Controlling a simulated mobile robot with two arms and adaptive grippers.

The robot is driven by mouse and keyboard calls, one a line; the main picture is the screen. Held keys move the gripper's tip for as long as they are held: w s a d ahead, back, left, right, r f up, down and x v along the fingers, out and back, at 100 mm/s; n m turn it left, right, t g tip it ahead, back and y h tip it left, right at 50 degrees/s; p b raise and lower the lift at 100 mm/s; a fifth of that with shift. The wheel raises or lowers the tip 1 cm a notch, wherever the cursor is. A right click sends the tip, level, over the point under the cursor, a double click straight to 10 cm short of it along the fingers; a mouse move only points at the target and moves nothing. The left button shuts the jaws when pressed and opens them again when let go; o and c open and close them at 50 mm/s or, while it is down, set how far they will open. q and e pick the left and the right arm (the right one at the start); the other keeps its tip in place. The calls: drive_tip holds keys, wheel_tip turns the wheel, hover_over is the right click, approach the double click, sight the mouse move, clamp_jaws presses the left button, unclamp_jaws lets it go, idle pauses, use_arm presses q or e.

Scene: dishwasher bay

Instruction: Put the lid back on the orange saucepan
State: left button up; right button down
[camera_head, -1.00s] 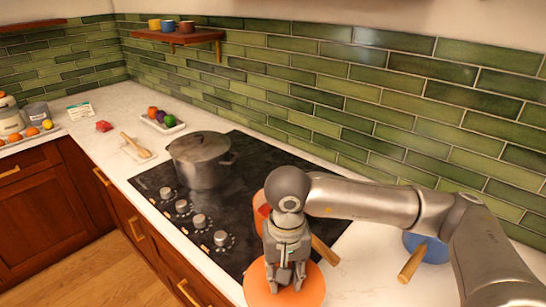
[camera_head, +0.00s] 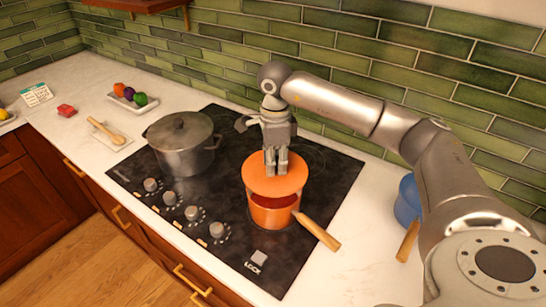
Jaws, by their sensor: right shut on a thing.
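The orange saucepan (camera_head: 268,217) stands on the black cooktop, its wooden handle (camera_head: 318,232) pointing to the lower right. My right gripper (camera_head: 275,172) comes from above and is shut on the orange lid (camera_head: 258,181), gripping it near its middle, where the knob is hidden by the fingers. The lid is over the saucepan and covers the far part of its opening. A strip of the red inside shows below the lid's near edge, so the lid is not flush on the rim there. My left gripper is not in view.
A grey lidded pot (camera_head: 184,150) stands left of the saucepan on the cooktop (camera_head: 220,235). A blue pan (camera_head: 407,200) with a wooden handle is on the counter at right, partly behind my arm. Control knobs (camera_head: 170,197) line the front edge.

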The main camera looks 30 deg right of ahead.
wheel_tip(320, 180, down, 3)
drive_tip(key=shift+w+r+b, duration=0.1)
drive_tip(key=shift+b, duration=0.55)
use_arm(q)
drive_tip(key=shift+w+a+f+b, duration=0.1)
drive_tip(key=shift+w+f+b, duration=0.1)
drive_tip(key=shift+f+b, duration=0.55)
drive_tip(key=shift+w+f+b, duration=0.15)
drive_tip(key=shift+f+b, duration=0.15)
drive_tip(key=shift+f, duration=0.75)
use_arm(e)
drive_tip(key=shift+f, duration=1.45)
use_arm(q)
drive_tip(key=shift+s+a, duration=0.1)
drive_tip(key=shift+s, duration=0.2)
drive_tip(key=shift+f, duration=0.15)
use_arm(e)
drive_tip(key=shift+r, duration=0.1)
use_arm(q)
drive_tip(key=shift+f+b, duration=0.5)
drive_tip(key=shift+b, duration=0.1)
use_arm(e)
drive_tip(key=shift+f, duration=0.25)
drive_tip(key=c, duration=0.5)
unclamp_jaws()
drive_tip(key=shift+c, duration=0.2)
